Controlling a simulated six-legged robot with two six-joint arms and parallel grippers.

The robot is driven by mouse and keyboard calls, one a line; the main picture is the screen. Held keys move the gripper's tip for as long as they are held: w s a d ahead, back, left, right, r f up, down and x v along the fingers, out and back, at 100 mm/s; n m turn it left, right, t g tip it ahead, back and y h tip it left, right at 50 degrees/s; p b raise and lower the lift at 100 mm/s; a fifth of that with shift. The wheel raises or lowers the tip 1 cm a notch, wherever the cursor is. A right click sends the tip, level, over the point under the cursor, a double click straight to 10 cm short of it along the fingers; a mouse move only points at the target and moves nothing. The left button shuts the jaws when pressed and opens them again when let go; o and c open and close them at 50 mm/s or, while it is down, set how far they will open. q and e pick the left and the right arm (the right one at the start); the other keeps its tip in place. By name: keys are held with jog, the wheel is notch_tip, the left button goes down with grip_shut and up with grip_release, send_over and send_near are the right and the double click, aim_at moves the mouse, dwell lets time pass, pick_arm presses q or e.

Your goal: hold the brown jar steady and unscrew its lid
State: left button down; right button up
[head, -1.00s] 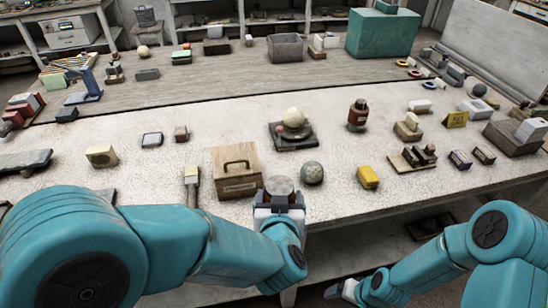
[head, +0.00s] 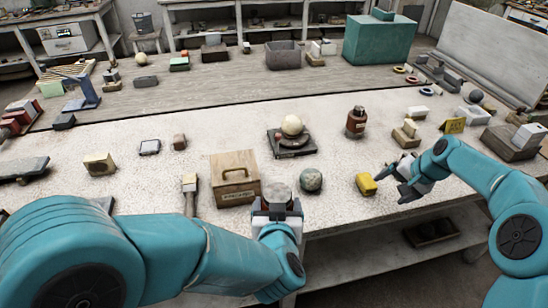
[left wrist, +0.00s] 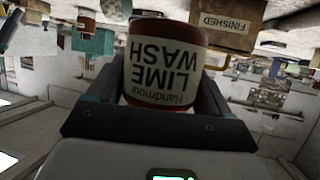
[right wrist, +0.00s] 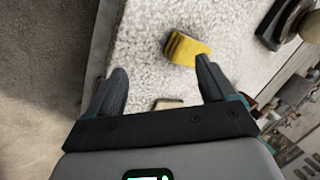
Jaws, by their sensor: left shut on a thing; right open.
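The brown jar (left wrist: 165,62), labelled "LIME WASH", is upside down in the left wrist view, between the fingers of my left gripper (left wrist: 160,80). In the head view its flat grey lid (head: 279,189) faces up, and my left gripper (head: 277,208) is shut around the body at the table's front edge. The jar looks upright. The lid is out of the left wrist view. My right gripper (head: 396,183) is open and empty, right of the jar and beside the yellow block (head: 366,184). The right wrist view shows its spread fingers (right wrist: 160,75).
A wooden box with a handle (head: 235,180) stands close left of the jar, and a speckled green-grey sphere (head: 311,180) close right. A second, reddish-brown bottle (head: 356,122) stands farther back. A pale sphere (head: 292,124) rests on a dark stand.

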jog(key=a+r+n+g, duration=0.1)
jog(key=a+r, duration=0.4)
jog(key=a, duration=0.4)
notch_tip(320, 180, up, 15)
jog(key=g+h, duration=0.3)
send_over(275, 193)
jog(key=shift+w+r+n, duration=0.15)
jog(key=shift+n, duration=0.25)
jog(key=shift+s+f, duration=0.2)
jog(key=shift+f, duration=0.1)
notch_tip(275, 193, down, 7)
jog(key=shift+f, duration=0.15)
